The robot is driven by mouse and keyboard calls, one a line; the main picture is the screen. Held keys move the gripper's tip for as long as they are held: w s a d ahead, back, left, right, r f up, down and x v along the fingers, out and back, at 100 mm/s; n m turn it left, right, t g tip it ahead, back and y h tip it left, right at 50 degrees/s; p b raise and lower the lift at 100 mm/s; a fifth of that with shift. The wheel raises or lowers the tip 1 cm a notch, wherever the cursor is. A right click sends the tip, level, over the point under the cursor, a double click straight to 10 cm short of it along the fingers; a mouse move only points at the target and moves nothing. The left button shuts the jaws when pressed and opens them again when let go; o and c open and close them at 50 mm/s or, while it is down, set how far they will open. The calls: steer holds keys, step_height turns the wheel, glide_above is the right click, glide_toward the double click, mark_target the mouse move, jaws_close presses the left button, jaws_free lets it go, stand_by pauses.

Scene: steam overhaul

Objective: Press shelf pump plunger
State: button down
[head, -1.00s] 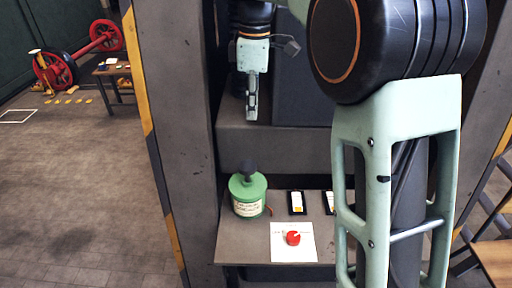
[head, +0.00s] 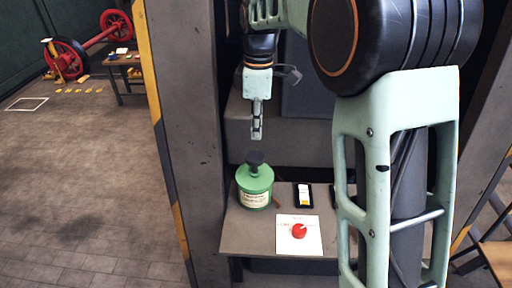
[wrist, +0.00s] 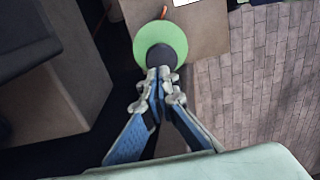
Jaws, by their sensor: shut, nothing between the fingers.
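The pump is a green can (head: 255,188) with a pale label and a dark plunger knob (head: 255,159) on top. It stands upright at the left end of a grey shelf (head: 240,238). My gripper (head: 256,136) is shut and empty, pointing down above the plunger, with a small gap between them in the head view. In the wrist view the shut fingertips (wrist: 162,72) overlap the dark knob (wrist: 160,56), with the green can top (wrist: 172,40) around it. The knob looks raised above the can.
A red knob (head: 299,231) sits on a white sheet (head: 312,246) at the shelf's front. A grey pillar (head: 185,120) with yellow-black edging stands left of the shelf. A grey block (head: 300,142) rises behind the can.

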mark_target(256, 155)
step_height(256, 155, down, 6)
steer(key=shift+r, duration=0.1)
stand_by(0.4)
step_height(256, 155, down, 4)
steer(key=shift+s+r+b, duration=0.1)
steer(key=shift+b, duration=0.85)
steer(key=shift+r, duration=0.1)
step_height(256, 155, up, 14)
steer(key=p, duration=0.3)
steer(key=shift+w, duration=0.2)
steer(key=shift+d, duration=0.1)
stand_by(0.3)
stand_by(0.4)
